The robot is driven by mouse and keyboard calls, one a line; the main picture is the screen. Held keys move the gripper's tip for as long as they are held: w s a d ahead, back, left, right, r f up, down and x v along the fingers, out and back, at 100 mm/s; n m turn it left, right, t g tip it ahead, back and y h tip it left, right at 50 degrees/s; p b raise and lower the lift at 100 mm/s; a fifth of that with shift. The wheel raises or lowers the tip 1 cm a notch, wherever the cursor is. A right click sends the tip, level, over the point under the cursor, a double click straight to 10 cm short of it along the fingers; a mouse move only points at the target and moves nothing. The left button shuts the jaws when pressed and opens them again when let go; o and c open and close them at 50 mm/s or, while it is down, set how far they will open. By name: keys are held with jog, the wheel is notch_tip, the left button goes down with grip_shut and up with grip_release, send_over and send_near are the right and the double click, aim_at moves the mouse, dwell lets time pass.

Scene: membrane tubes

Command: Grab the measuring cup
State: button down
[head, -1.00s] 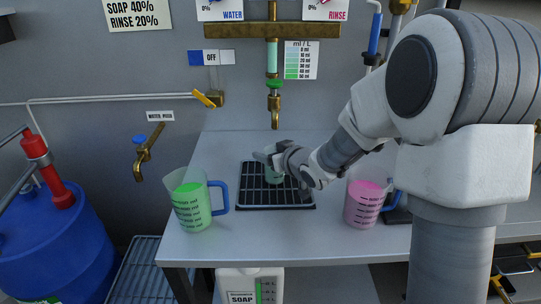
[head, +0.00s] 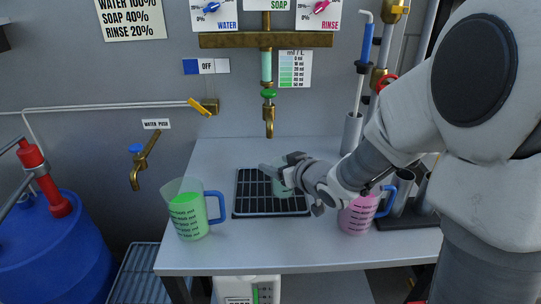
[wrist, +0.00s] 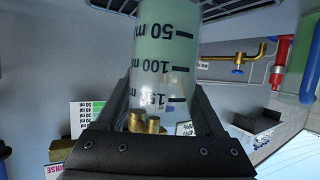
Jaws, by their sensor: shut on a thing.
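My gripper (head: 284,174) is shut on a small clear measuring cup (wrist: 163,60) with black marks for 50, 100 and 150 ml. The marks read upside down in the wrist view, and the part of the cup at the top of that view is pale green. In the head view my gripper and arm partly hide the cup, which is over the right part of the black drip grate (head: 252,206). I cannot tell whether it touches the grate. A larger cup of green liquid (head: 187,212) with a blue handle stands left of the grate.
A cup of pink liquid (head: 355,218) stands to the right, partly behind my arm. A brass tap (head: 269,120) hangs above the grate. A rack with grey cylinders (head: 403,190) is at the right. The table (head: 270,250) is clear along its front edge.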

jog(key=s+d+b, duration=0.4)
jog(key=s+b, duration=0.1)
jog(key=s, duration=0.4)
jog(key=shift+s+d, duration=0.15)
jog(key=shift+d, duration=0.15)
jog(key=shift+s, duration=0.1)
jog(key=shift+s+d+b, duration=0.25)
jog(key=shift+s+b, duration=0.05)
jog(key=shift+b, duration=0.3)
